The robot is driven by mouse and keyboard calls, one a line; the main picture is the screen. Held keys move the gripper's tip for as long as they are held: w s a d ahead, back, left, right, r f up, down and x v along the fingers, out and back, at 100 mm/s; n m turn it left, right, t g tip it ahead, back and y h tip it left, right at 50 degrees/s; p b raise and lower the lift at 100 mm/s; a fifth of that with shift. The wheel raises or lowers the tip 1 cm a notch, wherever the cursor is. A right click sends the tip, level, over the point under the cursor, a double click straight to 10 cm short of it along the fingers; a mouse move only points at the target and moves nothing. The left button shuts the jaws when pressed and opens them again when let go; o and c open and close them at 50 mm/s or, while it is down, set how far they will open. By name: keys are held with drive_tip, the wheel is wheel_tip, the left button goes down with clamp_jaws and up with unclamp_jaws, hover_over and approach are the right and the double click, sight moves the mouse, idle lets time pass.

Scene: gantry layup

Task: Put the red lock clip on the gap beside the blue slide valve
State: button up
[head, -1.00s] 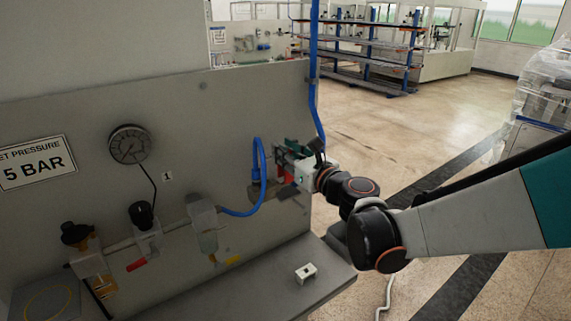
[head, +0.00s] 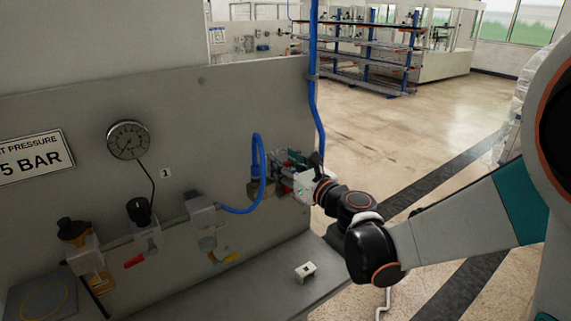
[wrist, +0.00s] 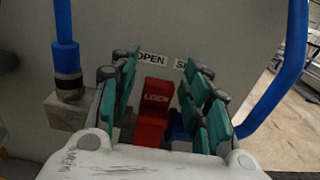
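The red lock clip (wrist: 154,112), marked LOCK, stands upright against the panel in the wrist view, between my gripper's fingers. The blue slide valve (wrist: 180,129) shows just right of the clip's lower part, mostly hidden by my right fingers. My gripper (wrist: 163,88) has its teal-padded fingers spread on both sides of the clip, with visible room between pads and clip. I cannot see how the clip's lower end sits in the gap. In the head view my gripper (head: 287,167) is at the panel's right end, largely covering the clip and valve.
Blue hoses run left (wrist: 65,35) and right (wrist: 288,85) of my gripper. A metal fitting (wrist: 68,108) is close to my left finger. A gauge (head: 128,140) and regulators hang further left. A small white block (head: 306,272) lies on the grey shelf (head: 255,283).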

drive_tip(key=shift+r, duration=0.1)
drive_tip(key=shift+s+d, duration=0.15)
drive_tip(key=shift+d, duration=0.05)
drive_tip(key=s+d+f+n+g+h, duration=0.2)
drive_tip(key=s+d+n, duration=0.4)
drive_tip(key=s+n, duration=0.3)
drive_tip(key=s+d+f+n+g+h, duration=0.2)
drive_tip(key=s+d+n, duration=0.4)
drive_tip(key=s+n, duration=0.4)
drive_tip(key=s+d+f+n+g+h+p, duration=0.1)
drive_tip(key=s+d+n+g+h, duration=0.3)
drive_tip(key=s+n, duration=0.6)
drive_tip(key=s+d+f+h, duration=0.1)
drive_tip(key=d+h, duration=0.1)
drive_tip(key=d, duration=0.1)
drive_tip(key=shift+s, duration=0.35)
